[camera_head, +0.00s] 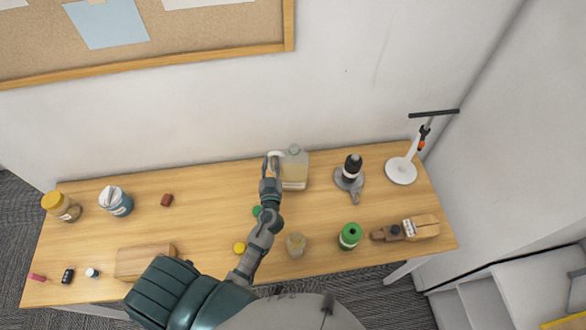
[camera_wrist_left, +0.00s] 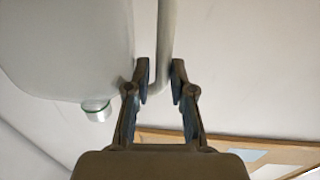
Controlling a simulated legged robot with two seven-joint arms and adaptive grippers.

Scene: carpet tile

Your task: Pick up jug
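The jug (camera_head: 294,172) is a pale translucent container with a yellowish lower part, standing near the back edge of the wooden table. In the left wrist view the jug (camera_wrist_left: 65,45) fills the upper left, with its cap at the lower end of it. My left gripper (camera_head: 272,157) is at the left side of the jug. In the wrist view its two fingers (camera_wrist_left: 160,75) are apart, with the jug's handle (camera_wrist_left: 167,35) running between the fingertips. They do not look closed on it. My right gripper is not in view.
A wall stands close behind.

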